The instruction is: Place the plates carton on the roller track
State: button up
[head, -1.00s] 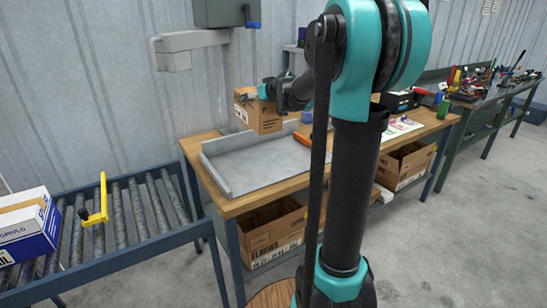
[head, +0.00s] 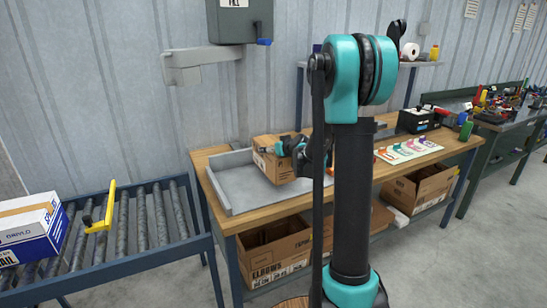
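A brown cardboard carton (head: 268,163) is over the grey metal tray (head: 226,196) on the wooden workbench. Its print is too small to read, so I cannot tell whether it is the plates carton. My gripper (head: 287,148) is at the carton's upper right side and appears shut on it; the fingertips are partly hidden. I cannot tell whether the carton touches the tray. The roller track (head: 141,226) stands at the left, with bare rollers on its right part.
A blue-and-white box (head: 30,232) sits on the track's left end, beside a yellow stop bar (head: 103,211). An open carton (head: 272,252) is under the workbench. A wall-mounted grey box (head: 238,20) hangs above. My arm column hides part of the bench.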

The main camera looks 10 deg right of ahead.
jog(key=shift+f, duration=2.05)
jog(key=o, duration=1.5)
jog(key=shift+f, duration=0.1)
jog(key=shift+c, duration=0.2)
jog(key=shift+o, duration=1.3)
